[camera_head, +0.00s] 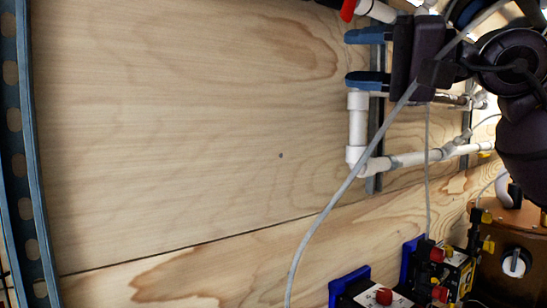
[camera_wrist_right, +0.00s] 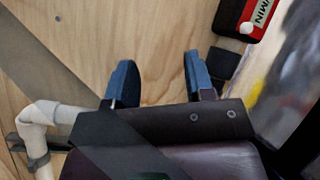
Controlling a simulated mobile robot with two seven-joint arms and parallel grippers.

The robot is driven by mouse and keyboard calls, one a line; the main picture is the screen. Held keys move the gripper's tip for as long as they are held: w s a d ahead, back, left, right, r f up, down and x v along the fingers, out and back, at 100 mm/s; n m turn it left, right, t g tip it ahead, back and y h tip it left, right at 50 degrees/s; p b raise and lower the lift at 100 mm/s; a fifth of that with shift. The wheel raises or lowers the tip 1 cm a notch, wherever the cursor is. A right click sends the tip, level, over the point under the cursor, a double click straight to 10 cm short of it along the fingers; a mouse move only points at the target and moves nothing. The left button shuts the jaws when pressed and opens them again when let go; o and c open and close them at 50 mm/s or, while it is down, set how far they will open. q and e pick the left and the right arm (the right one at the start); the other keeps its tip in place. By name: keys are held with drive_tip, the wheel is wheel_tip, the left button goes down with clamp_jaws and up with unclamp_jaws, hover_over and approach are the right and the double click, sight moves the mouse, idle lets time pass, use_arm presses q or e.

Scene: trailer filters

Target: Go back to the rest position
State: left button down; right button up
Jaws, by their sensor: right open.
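My right gripper (camera_head: 368,58) is at the upper right of the head view, in front of the plywood wall. Its two blue fingers are apart, with nothing between them. The fingers also show in the right wrist view (camera_wrist_right: 154,82), spread wide over bare wood. My dark right arm comes in from the right edge of the head view. My left gripper is not in view.
White pipes (camera_head: 357,125) run along the plywood wall (camera_head: 180,120) close below my right gripper. A grey cable (camera_head: 325,210) hangs across the view. Red-knobbed devices (camera_head: 384,297) and a brown tank (camera_head: 515,235) stand at lower right. A blue perforated post (camera_head: 30,180) is at left.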

drive_tip(key=w+d+f+n+t+h, duration=0.1)
drive_tip(key=d+f+n+t+h, duration=0.4)
drive_tip(key=f, duration=0.7)
drive_tip(key=w+d+f+n+t+h, duration=0.1)
drive_tip(key=d+f+n+t+h, duration=0.3)
drive_tip(key=d+f+n+h, duration=0.55)
drive_tip(key=d+f+n+t+h, duration=0.2)
drive_tip(key=f+t+h, duration=0.25)
drive_tip(key=f, duration=0.95)
drive_tip(key=s+d+f+m+g+h, duration=0.1)
drive_tip(key=s+f+m+g, duration=0.35)
drive_tip(key=f, duration=0.45)
drive_tip(key=s+d+f+m+g+h, duration=0.15)
drive_tip(key=s+f+m+g, duration=0.3)
drive_tip(key=f, duration=0.45)
drive_tip(key=s+a+f+m+g+y, duration=0.2)
drive_tip(key=s+f+m+g, duration=0.25)
drive_tip(key=s+f, duration=0.35)
drive_tip(key=s+a+f+m+g+y, duration=0.1)
drive_tip(key=s+f+m+g+y, duration=0.3)
drive_tip(key=s, duration=0.6)
drive_tip(key=w+f+t, duration=0.3)
drive_tip(key=f, duration=0.3)
drive_tip(key=w+f+n+t+h, duration=0.1)
drive_tip(key=w+f+t, duration=0.3)
drive_tip(key=f, duration=0.1)
drive_tip(key=shift+w+a+f, duration=0.15)
drive_tip(key=shift+w+f, duration=0.15)
drive_tip(key=shift+f, duration=0.05)
drive_tip(key=shift+h, duration=0.25)
